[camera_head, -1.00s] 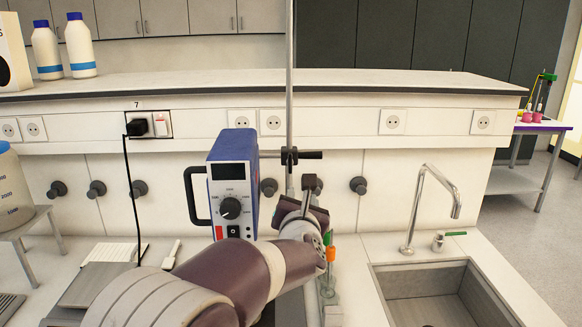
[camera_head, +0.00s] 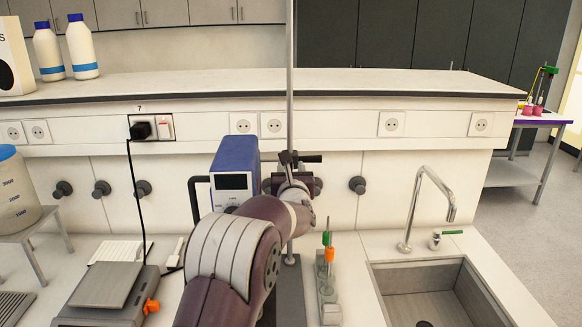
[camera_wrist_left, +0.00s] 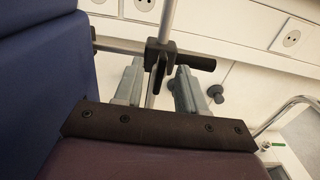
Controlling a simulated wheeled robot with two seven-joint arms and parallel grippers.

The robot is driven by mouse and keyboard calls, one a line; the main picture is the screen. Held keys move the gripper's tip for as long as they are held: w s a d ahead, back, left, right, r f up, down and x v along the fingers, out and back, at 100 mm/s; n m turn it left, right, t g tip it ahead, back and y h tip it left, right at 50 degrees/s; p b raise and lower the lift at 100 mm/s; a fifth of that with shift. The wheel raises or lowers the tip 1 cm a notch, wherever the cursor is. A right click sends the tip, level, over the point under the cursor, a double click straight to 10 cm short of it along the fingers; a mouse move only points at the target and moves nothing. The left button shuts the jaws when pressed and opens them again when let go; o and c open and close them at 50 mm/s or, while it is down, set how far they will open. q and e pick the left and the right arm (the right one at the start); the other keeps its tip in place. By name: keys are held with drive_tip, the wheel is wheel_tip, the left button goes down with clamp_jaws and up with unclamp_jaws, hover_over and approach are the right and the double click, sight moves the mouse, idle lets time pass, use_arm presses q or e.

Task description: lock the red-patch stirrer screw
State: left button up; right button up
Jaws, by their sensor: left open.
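The stirrer (camera_head: 234,170) is a blue box with a small dark display, mounted beside a tall metal stand rod (camera_head: 290,80). A dark clamp (camera_head: 296,158) with a black-tipped bar joins them; the clamp also shows in the left wrist view (camera_wrist_left: 160,50). No red patch shows; my arm covers the stirrer's lower front. My left gripper (camera_head: 290,178) is at the rod just below the clamp bar. In the left wrist view its grey fingers (camera_wrist_left: 158,88) are apart, either side of the rod and the clamp's dark lower part; contact cannot be told. My right gripper is not in view.
A sink (camera_head: 425,280) with a tall tap (camera_head: 425,195) lies at the right. A rack of glassware (camera_head: 326,280) with orange and green tops stands close right of the stand. A balance (camera_head: 105,287) and a large container (camera_head: 18,195) are at the left.

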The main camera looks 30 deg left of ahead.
use_arm(q)
clamp_jaws()
drive_tip(key=shift+f, duration=0.1)
